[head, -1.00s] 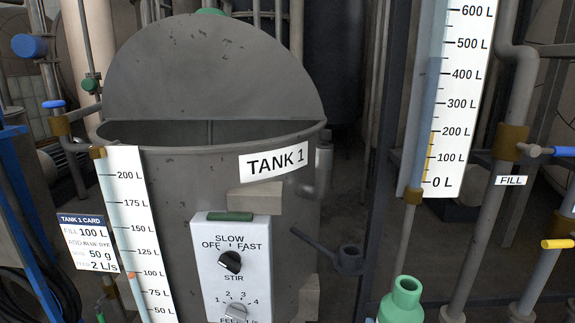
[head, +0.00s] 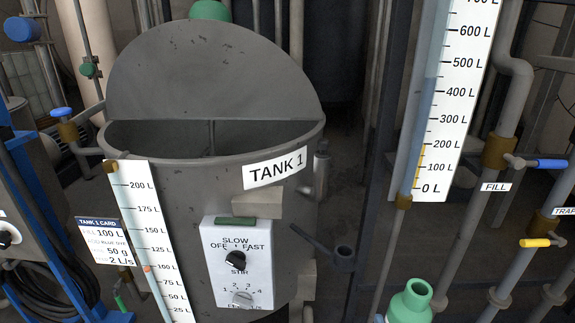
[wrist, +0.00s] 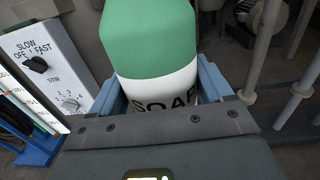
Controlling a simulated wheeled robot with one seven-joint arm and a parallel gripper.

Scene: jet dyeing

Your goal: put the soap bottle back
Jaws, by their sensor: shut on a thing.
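My gripper (wrist: 164,92) is shut on the soap bottle (wrist: 165,45), with a blue finger on each side of it. The bottle is green with a white band lettered SOAP, partly cut off by my gripper. In the head view a green open bottle neck (head: 409,302) shows at the bottom edge, right of centre. It looks like the same bottle; its lower body and my gripper are out of that view. The bottle's resting place cannot be made out in these frames.
Tank 1 (head: 190,185), half open, stands left of the bottle with its knob panel (head: 238,265) in front. A tall litre scale (head: 450,110) and pipes with a blue handle (head: 552,163) and a yellow handle (head: 535,242) stand on the right.

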